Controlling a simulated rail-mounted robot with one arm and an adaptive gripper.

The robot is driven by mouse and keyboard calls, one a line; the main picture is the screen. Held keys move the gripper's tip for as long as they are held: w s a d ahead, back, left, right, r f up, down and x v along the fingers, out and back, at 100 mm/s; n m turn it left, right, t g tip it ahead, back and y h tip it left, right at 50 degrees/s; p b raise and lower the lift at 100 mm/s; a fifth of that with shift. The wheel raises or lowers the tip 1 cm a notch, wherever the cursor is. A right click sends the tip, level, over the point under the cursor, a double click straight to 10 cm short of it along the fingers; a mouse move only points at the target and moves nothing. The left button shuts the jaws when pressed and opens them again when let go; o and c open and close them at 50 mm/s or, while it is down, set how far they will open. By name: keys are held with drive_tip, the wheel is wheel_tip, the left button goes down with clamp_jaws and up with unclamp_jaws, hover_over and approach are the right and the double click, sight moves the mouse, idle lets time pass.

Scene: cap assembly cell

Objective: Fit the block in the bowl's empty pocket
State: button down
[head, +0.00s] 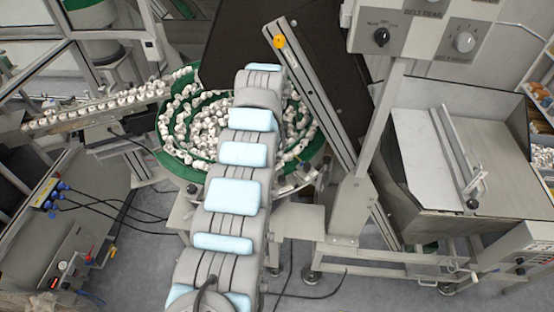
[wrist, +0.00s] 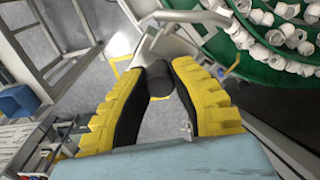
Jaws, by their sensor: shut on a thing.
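My gripper (wrist: 158,76) has two yellow fingers with black pads, shut on a dark grey block (wrist: 160,80) with a rounded end. The block sits between the fingertips, above open floor in the wrist view. The bowl, green with white caps on its spiral tracks, stands under and behind my arm in the head view (head: 176,167). Its edge also shows at the upper right of the wrist view (wrist: 232,54), to the right of my gripper and apart from the block. My arm hides the bowl's middle and my gripper in the head view. I cannot make out the empty pocket.
A chute full of white caps (head: 98,105) runs from the bowl to the left. A dark sloping conveyor (head: 335,95) rises behind the bowl. A control box on a post (head: 425,35) and a metal hopper (head: 480,170) stand at right. Cables lie on the floor at left.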

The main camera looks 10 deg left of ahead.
drive_tip(key=shift+s+a+m+b, duration=1.15)
drive_tip(key=shift+s+a+m, duration=0.75)
drive_tip(key=shift+a+m, duration=1.05)
wheel_tip(320, 180, down, 6)
drive_tip(key=b, duration=0.1)
drive_tip(key=shift+f, duration=0.25)
drive_tip(key=shift+d+f+b, duration=0.1)
drive_tip(key=shift+f+b, duration=1)
drive_tip(key=shift+f, duration=1.75)
drive_tip(key=c, duration=1)
unclamp_jaws()
drive_tip(key=shift+w+r, duration=0.15)
drive_tip(key=shift+r, duration=2.85)
drive_tip(key=shift+w+r, duration=0.15)
drive_tip(key=shift+r, duration=2.85)
